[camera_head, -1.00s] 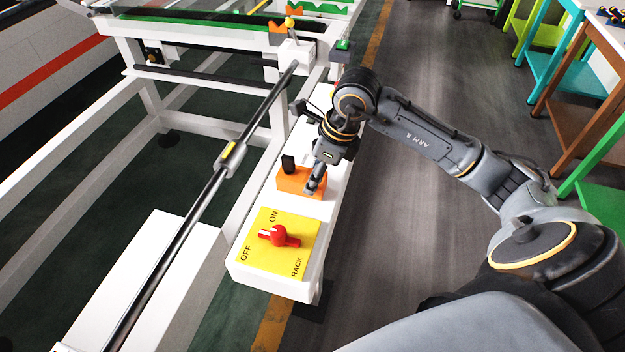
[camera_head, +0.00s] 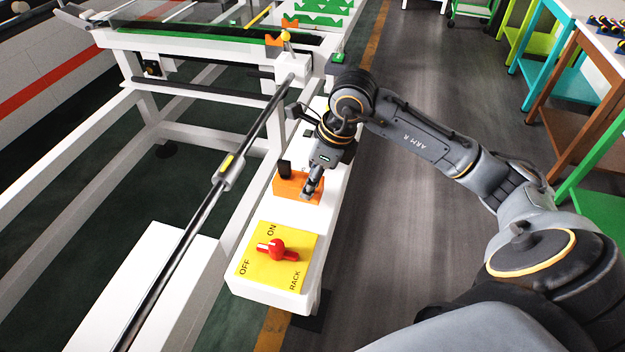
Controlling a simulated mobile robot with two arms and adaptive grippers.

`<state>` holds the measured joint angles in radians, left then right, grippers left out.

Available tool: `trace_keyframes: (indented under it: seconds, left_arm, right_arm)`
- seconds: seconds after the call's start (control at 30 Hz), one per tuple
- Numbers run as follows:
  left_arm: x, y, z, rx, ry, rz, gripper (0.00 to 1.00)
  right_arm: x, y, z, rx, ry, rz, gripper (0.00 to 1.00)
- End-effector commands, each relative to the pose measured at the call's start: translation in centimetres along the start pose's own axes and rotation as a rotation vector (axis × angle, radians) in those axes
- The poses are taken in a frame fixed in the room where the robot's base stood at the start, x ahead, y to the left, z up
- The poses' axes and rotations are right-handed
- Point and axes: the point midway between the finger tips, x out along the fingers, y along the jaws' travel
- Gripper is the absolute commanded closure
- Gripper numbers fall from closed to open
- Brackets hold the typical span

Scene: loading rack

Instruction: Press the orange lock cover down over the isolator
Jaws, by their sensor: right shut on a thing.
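The isolator is a red knob (camera_head: 277,249) on a yellow plate (camera_head: 302,247) marked ON, OFF and RACK, at the near end of a white beam. The orange lock cover (camera_head: 288,187) is a block with a black upright piece (camera_head: 285,168) at its left end. It is farther along the beam, behind the plate and apart from the knob. My right gripper (camera_head: 312,191) is at the cover's right side, pointing down and shut on it. The fingers hide part of the cover. Whether the cover touches the beam is hard to tell. My left gripper is out of view.
A dark rod with a grey-and-yellow collar (camera_head: 228,170) runs diagonally left of the beam. A white post with a yellow ball (camera_head: 286,36) stands at the beam's far end. Open floor lies right of the beam, with coloured tables (camera_head: 570,90) farther right.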

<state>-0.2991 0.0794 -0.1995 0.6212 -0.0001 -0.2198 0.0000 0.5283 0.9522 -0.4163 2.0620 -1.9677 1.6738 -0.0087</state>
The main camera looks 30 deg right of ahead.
Motion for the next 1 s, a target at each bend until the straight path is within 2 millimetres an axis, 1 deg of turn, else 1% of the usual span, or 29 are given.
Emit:
trace_keyframes:
  seconds: [0.03, 0.6, 1.0]
  left_arm:
    - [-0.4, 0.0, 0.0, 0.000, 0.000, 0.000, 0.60]
    - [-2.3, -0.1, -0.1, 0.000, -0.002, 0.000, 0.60]
    - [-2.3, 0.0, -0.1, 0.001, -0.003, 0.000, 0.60]
  right_arm:
    - [-0.6, 0.0, 0.2, 0.000, -0.001, -0.001, 0.93]
    - [-3.7, 0.0, 1.2, 0.000, -0.001, -0.001, 0.93]
    - [-3.8, 0.0, 1.2, 0.000, -0.001, -0.001, 0.93]
